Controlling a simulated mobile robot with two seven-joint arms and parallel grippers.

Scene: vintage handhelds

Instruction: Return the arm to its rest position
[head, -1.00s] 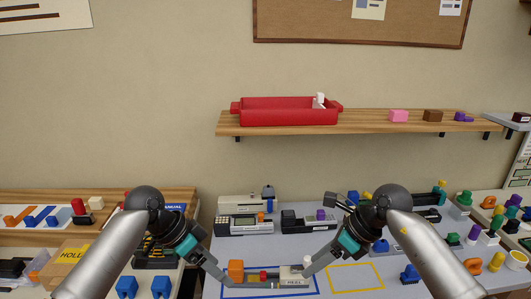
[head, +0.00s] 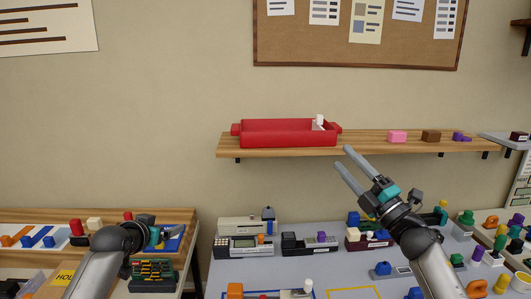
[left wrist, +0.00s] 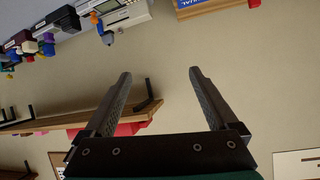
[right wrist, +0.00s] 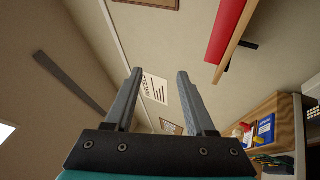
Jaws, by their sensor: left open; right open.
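My right gripper (head: 343,157) is raised over the right table, its two fingers pointing up and left toward the shelf. It is open and empty, as the right wrist view (right wrist: 160,72) also shows. My left gripper (head: 155,237) is at the lower left, over the left bench, and points away from the head camera, so its fingers are hard to see there. In the left wrist view (left wrist: 160,73) its fingers are apart with nothing between them. A handheld device (head: 292,295) lies at the bottom edge of the head view, partly cut off.
A wooden shelf (head: 370,147) holds a red tray (head: 285,133) and small blocks. The right table (head: 225,276) carries several devices and coloured parts. The wall between is bare.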

